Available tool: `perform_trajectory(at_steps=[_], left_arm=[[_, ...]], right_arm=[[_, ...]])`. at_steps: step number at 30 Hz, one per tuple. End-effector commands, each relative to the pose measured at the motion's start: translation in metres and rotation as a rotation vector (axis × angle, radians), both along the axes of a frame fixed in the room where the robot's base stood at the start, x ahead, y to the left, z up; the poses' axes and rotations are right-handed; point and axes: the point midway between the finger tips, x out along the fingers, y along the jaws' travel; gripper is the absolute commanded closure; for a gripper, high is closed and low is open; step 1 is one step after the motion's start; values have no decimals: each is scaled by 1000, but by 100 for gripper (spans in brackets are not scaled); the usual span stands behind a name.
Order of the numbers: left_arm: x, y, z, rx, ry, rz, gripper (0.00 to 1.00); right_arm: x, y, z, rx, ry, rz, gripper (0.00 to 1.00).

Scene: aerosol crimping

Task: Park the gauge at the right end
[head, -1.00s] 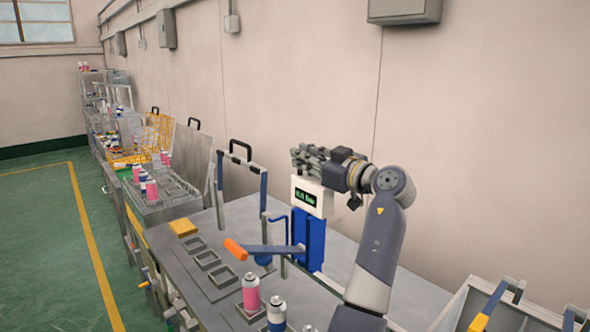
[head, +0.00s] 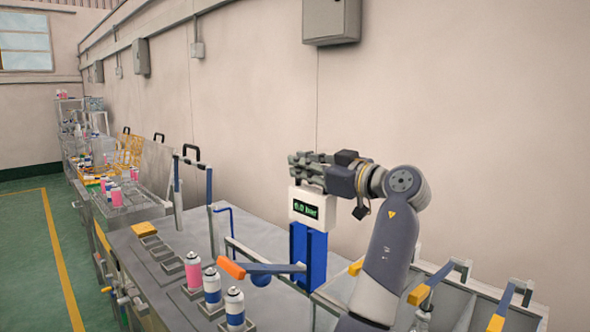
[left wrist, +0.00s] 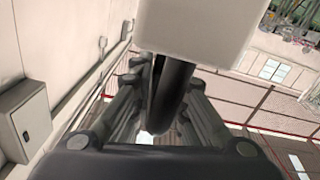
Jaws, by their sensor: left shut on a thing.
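The gauge is a white box (head: 312,207) with a green "0.0 bar" display, at the top of a blue upright (head: 308,256). A blue-grey lever with an orange end (head: 231,270) reaches left from the blue upright. My left gripper (head: 308,168) is at the top of the white box, shut on a dark handle. In the left wrist view the dark handle (left wrist: 172,92) is between my fingers, with the white box at the top of the picture. A pale rail (head: 262,262) runs along the bench by the gauge. My right gripper is out of view.
A pink can (head: 192,270) and two blue-and-white cans (head: 211,286) stand in a row of square holders on the grey bench (head: 150,262), left of the lever. Framed bins with orange-handled bars (head: 420,293) are at the right. Wall behind.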

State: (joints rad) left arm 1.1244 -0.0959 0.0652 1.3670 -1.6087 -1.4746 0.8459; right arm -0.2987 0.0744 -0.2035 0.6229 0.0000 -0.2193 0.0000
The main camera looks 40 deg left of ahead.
Motion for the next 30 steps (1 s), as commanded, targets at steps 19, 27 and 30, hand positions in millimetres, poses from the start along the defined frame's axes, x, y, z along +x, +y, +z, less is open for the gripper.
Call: perform_trajectory(at_steps=[19,27,30], left_arm=[[1,-9,3,4,-7,-10,69],[1,-8,1,2,-3,-6,69],[0,-16,1,3,-2,-6,69]], right_arm=[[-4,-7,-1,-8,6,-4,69],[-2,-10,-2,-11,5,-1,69],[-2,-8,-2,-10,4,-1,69]])
